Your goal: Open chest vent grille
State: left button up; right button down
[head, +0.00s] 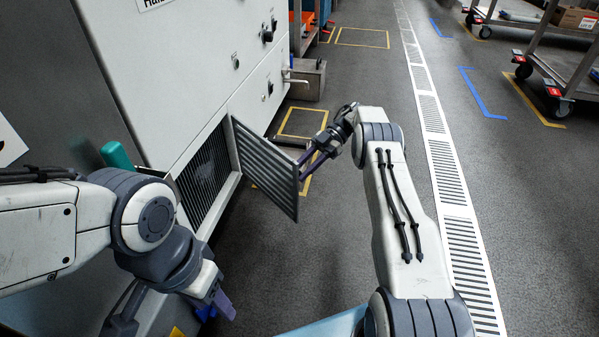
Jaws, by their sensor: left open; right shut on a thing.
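The vent grille (266,164) is a grey slatted panel, swung out from the side of a large light-grey cabinet (200,80). Its left edge meets the cabinet, and behind it shows the dark vent opening (206,172). My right gripper (305,168) is shut on the grille's far, free edge; the exact contact is small and partly hidden by the panel. My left gripper (218,304) is low at the lower left, in front of the cabinet, open and apart from the grille. Part of it is hidden by its own wrist.
Free grey floor (330,230) lies right of the grille, with yellow floor markings (303,123) behind it. A white slotted floor strip (446,180) runs along the right. Wheeled carts (560,75) stand at the upper right. A grey block (307,80) stands by the cabinet's far end.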

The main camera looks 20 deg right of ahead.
aim_at(290, 168)
jog(key=shift+r, duration=0.1)
jog(key=c, duration=0.6)
grip_release()
jog(key=r+p, duration=0.4)
jog(key=r, duration=0.1)
jog(key=shift+s+d+r+p, duration=0.15)
jog(key=shift+d+r+p, duration=0.05)
jog(key=shift+p, duration=0.15)
jog(key=s+d+r+p, duration=0.5)
jog(key=s+d+p, duration=0.1)
jog(key=s+d, duration=0.1)
jog(key=shift+s+d+r+p, duration=0.25)
jog(key=shift+s+d+p, duration=0.1)
jog(key=shift+s, duration=0.25)
